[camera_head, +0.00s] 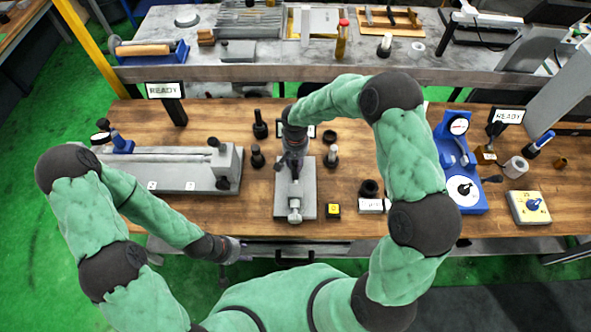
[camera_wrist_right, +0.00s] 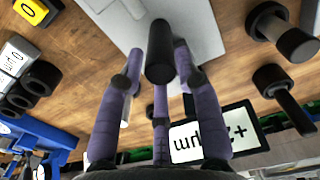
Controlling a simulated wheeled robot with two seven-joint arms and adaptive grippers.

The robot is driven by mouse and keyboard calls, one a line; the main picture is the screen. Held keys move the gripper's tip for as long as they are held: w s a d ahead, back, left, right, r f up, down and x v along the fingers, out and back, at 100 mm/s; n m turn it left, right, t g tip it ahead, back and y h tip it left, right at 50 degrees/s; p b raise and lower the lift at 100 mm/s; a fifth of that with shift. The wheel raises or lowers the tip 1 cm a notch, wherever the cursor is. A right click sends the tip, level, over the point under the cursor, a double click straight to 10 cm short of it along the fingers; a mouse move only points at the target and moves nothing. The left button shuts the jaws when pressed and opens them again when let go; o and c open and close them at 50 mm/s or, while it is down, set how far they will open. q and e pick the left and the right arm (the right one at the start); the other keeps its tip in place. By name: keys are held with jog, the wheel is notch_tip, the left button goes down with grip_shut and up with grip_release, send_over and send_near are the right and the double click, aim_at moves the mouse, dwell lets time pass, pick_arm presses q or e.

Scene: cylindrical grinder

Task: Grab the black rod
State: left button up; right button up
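A black rod (camera_wrist_right: 160,52) stands between the purple fingers of my right gripper (camera_wrist_right: 157,62) in the right wrist view, its round end toward the camera. The fingers straddle it, with a small gap on the left side; contact on the right is unclear. In the head view, my right gripper (camera_head: 292,166) is low over the grey base plate (camera_head: 308,207), and the rod there is mostly hidden by the gripper. My left gripper (camera_head: 238,250) hangs in front of the workbench's front edge, apart from everything; its fingers are too small to judge.
Dark upright pieces (camera_head: 260,124) and (camera_head: 257,157) stand left of the plate, and another (camera_head: 331,156) stands right. A grey fixture (camera_head: 165,168) lies left; a blue gauge stand (camera_head: 456,160) is right. A small yellow-topped block (camera_head: 333,210) sits near the plate.

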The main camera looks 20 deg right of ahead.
notch_tip(320, 180, down, 2)
jog(key=shift+f, duration=0.15)
grip_shut()
